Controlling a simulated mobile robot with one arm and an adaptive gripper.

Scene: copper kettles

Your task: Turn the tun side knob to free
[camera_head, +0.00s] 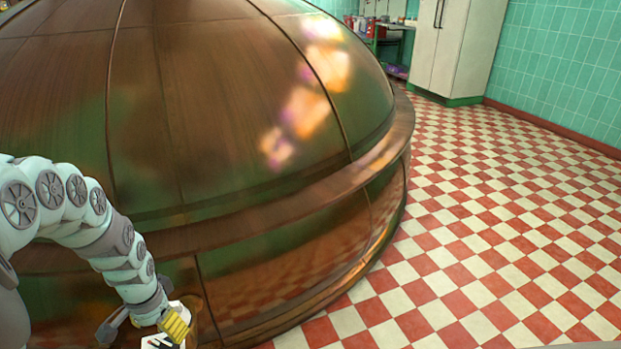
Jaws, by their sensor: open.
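The tun is the large copper kettle (230,110), a riveted dome with a broad rim and a curved side wall, filling the left and middle of the head view. My gripper (145,331) is at the lower left, in front of the tun's side wall, pointing down. It is open, with a grey finger to the left and yellow and white parts to the right. The lower end of my gripper is cut off by the bottom edge of the picture. I cannot make out the side knob; it may be hidden behind my gripper or below the picture. Contact with the tun cannot be told.
A red and cream checkered floor (480,230) lies open to the right of the tun. A white cabinet (440,45) stands at the back against a green tiled wall (560,60). A shelf with small items (380,30) is beside it.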

